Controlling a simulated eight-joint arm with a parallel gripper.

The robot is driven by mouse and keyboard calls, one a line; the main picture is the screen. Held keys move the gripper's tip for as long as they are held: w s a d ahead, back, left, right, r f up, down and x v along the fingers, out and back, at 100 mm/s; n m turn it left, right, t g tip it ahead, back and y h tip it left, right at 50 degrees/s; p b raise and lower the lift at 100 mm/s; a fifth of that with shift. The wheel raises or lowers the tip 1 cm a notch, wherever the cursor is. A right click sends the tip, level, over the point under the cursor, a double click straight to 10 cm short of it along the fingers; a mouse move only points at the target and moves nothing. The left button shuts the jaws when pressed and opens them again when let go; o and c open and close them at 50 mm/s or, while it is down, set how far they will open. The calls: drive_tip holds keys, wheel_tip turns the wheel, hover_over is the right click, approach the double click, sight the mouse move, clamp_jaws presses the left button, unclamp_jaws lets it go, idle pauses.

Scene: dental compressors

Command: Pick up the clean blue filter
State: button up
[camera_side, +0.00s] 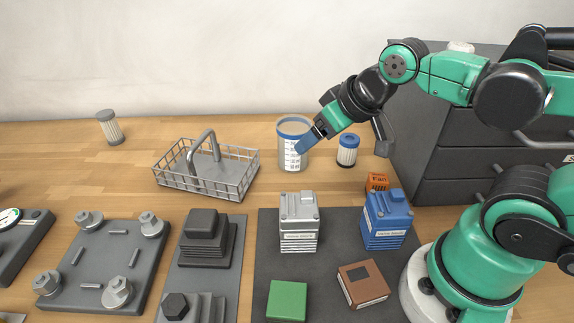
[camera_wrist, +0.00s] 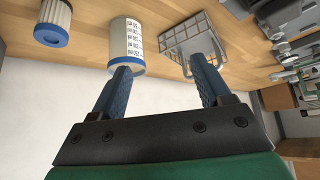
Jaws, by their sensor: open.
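The clean blue filter (camera_side: 347,150), a white pleated cylinder with a blue cap, stands upright on the wooden table, just right of a measuring cup. It also shows at the upper left of the wrist view (camera_wrist: 54,18). My gripper (camera_side: 302,144) has blue fingers, spread open with nothing seen between them. In the side view the fingers overlap the measuring cup, left of the filter; I cannot tell if they touch the cup. In the wrist view the gripper (camera_wrist: 163,66) has one finger over the cup and the other over a wire basket, with the filter outside the fingers.
The clear measuring cup (camera_side: 293,161) has a blue rim. The wire basket (camera_side: 167,181) stands left of it. A grey-capped filter (camera_side: 110,128) stands far left. An orange box (camera_side: 377,182) lies near the dark drawer cabinet (camera_side: 450,140). Blocks and mounting plates fill the front.

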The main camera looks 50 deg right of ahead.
sight(349, 138)
drive_tip(key=w+d+r+n+g+h, duration=0.15)
drive_tip(key=n+g+h, duration=0.25)
drive_tip(key=n+h, duration=0.4)
drive_tip(key=w+d+r+n+g+h, duration=0.1)
drive_tip(key=w+r+n+g+h, duration=0.3)
drive_tip(key=n, duration=0.5)
wheel_tip(349, 138, down, 11)
drive_tip(key=s+d+h, duration=0.1)
drive_tip(key=h, duration=0.1)
drive_tip(key=shift+y, duration=0.3)
drive_tip(key=x, duration=1.1)
drive_tip(key=shift+s+d, duration=0.15)
drive_tip(key=shift+d, duration=0.1)
drive_tip(key=shift+c, duration=0.2)
drive_tip(key=shift+r, duration=0.1)
drive_tip(key=c, duration=1)
